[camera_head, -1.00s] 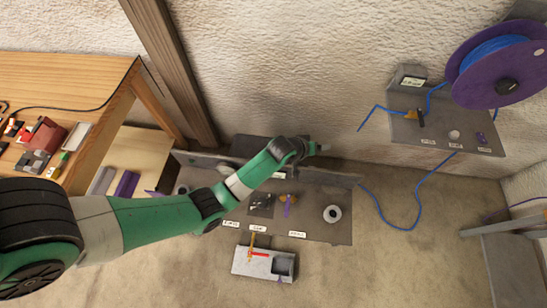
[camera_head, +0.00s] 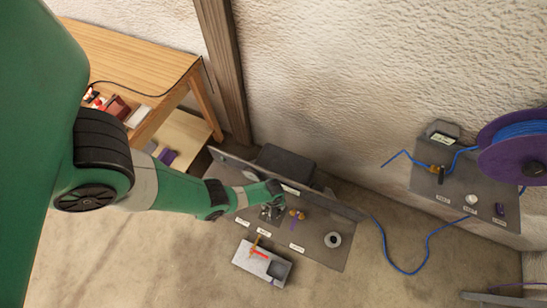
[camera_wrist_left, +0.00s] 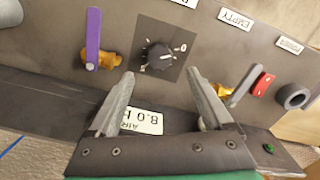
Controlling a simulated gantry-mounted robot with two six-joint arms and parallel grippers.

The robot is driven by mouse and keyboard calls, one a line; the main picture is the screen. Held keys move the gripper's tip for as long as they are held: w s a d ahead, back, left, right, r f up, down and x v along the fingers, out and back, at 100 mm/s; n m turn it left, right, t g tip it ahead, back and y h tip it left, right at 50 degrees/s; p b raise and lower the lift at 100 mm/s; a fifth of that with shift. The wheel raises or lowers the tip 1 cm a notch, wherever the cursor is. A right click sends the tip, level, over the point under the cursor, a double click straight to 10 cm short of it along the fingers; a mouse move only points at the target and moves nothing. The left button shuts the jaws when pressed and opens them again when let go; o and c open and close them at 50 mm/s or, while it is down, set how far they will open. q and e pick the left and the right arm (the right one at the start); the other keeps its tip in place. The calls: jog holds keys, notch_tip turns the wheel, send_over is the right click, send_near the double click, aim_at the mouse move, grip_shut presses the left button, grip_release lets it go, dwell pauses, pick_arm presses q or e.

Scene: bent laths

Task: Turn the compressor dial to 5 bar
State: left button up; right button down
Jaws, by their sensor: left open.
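The black dial knob (camera_wrist_left: 160,57) sits on a dark square plate on the grey panel in the left wrist view. White scale marks surround it, too small to read surely. A white label (camera_wrist_left: 142,120) at the panel's edge reads "AIR" and "8.0 b", partly hidden by my fingers. My left gripper (camera_wrist_left: 160,74) is open and empty, its two fingertips apart on either side of the knob's near side; I cannot tell whether they touch the panel. In the head view my left gripper (camera_head: 270,206) is over the panel (camera_head: 320,258) and covers much of the dial.
A purple lever (camera_wrist_left: 93,38) on a brass valve stands left of the dial. A grey box (camera_head: 262,263) lies before the panel. A blue hose (camera_head: 415,268) lies on the floor.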

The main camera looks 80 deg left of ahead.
pick_arm(q)
notch_tip(320, 180, down, 8)
jog(key=b, duration=0.6)
grip_shut()
